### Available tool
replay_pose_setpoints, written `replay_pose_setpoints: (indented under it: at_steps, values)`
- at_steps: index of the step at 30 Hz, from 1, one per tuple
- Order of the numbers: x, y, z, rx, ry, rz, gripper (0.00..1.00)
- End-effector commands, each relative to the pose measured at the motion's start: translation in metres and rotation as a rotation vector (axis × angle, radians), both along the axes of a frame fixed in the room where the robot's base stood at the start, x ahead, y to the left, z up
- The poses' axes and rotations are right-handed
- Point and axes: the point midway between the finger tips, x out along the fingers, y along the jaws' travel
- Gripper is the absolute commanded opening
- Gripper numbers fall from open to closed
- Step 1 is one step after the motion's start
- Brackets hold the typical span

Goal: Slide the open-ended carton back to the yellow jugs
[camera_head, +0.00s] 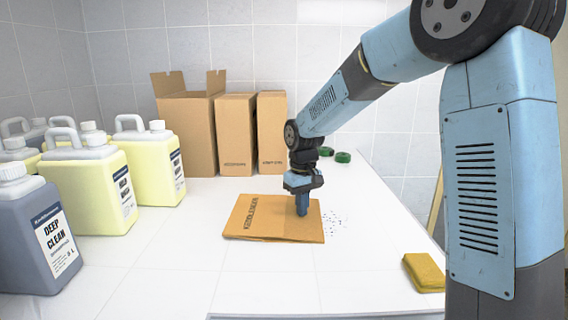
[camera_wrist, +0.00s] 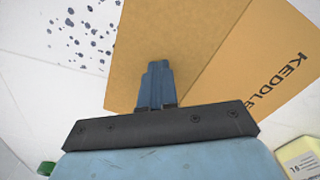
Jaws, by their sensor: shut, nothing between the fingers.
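A flat brown carton (camera_head: 262,222) with dark printing along its left side lies on the white table. It looks collapsed, with a layered front edge; it also shows in the wrist view (camera_wrist: 200,40). My gripper (camera_head: 302,212) is shut and empty, pointing down at the carton's right part. Its fingertips (camera_wrist: 157,66) appear over the cardboard in the wrist view; whether they touch it I cannot tell.
Upright brown cartons (camera_head: 235,135) stand at the back wall, the leftmost with raised flaps (camera_head: 187,130). A grey jug (camera_head: 38,238) stands at front left. Green rolls (camera_head: 342,157), dark specks (camera_head: 336,219) and a yellow sponge-like block (camera_head: 424,272) lie to the right.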

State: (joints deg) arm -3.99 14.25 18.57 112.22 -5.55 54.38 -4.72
Motion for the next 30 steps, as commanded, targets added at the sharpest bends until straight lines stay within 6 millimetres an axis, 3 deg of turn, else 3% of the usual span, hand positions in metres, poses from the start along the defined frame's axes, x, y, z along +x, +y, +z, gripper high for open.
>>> replay_pose_setpoints:
  at_steps: [30]
  values:
    - [-0.001,0.047,-0.002,0.0,0.001,0.001,0.0]
